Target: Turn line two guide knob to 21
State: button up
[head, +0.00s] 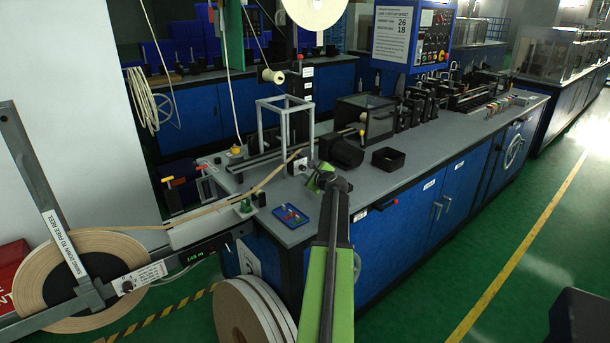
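My green arm reaches up from the bottom centre, and my gripper (318,178) is at the near edge of the blue-fronted bench. A small white dial plate with a dark knob (298,166) stands just above and left of my gripper, at the foot of a post. Its scale is too small to read, and I cannot tell whether my gripper touches it. The finger gap is too small to make out. Another dark knob on a white plate (127,286) is on the reel arm at lower left. I cannot tell which knob belongs to line two.
A tape reel (107,259) stands at left, with tape running to the bench. White reels (235,312) stand on the floor below. A blue tray (290,215), a black box (388,160) and a dark motor-like block (346,151) are near my gripper. A sign (402,33) shows 26 and 18.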

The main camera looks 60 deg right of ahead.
aim_at(305, 168)
jog(key=x, duration=0.3)
jog(key=shift+w+d+f+b, duration=0.15)
jog(key=shift+w+d+b, duration=0.1)
jog(key=shift+w+b, duration=0.05)
jog(key=shift+c, duration=0.4)
grip_shut()
jog(key=shift+s+d, duration=0.1)
